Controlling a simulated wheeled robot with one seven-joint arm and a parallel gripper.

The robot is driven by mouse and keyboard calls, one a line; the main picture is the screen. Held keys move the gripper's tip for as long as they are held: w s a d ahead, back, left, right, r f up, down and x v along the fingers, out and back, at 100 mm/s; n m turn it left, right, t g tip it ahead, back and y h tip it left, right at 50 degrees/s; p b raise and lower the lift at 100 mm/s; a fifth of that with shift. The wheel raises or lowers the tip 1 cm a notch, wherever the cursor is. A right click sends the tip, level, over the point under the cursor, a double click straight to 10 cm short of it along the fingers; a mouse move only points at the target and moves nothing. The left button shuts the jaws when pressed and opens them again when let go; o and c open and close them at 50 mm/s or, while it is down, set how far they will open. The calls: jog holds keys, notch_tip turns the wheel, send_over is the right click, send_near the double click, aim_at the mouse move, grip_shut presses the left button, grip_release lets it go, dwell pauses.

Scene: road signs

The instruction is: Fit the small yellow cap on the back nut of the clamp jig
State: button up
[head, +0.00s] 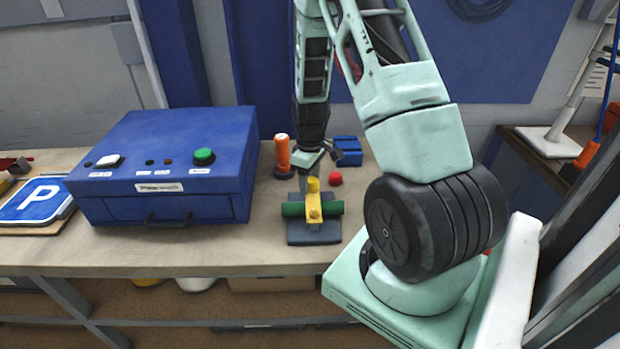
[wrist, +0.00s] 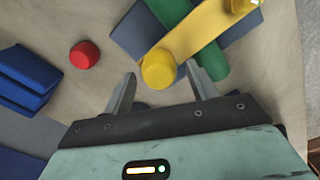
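The clamp jig has a blue-grey base (head: 314,236), a green cylinder (head: 293,209) across it and a yellow bar (head: 313,203) over that. The small yellow cap (head: 313,184) stands upright at the bar's back end, where it hides the back nut. In the wrist view the cap (wrist: 158,69) shows as a round yellow top at the end of the bar (wrist: 205,30). My gripper (wrist: 160,70) is open, with one finger on each side of the cap and a visible gap on both sides.
A red cap (head: 335,178) lies right of the jig, near a blue block (head: 347,150). An orange-handled tool (head: 283,153) stands left of my gripper. A large blue box (head: 165,165) with buttons fills the bench's left. Bare bench (head: 262,235) lies in front.

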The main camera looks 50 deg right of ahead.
aim_at(310, 178)
notch_tip(310, 178, up, 17)
jog(key=b, duration=0.4)
jog(key=shift+r, duration=0.2)
dwell(0.7)
jog(key=a+f+n+b, duration=0.2)
jog(key=a+n+b, duration=0.1)
jog(key=a, duration=2.1)
jog(key=s+a+f+n+b, duration=0.2)
jog(key=s+a+f, duration=0.2)
jog(key=s+a, duration=1.2)
jog(key=shift+s+a+f+n+y, duration=0.15)
jog(key=shift+s+a+n+y, duration=0.15)
jog(key=shift+s, duration=0.55)
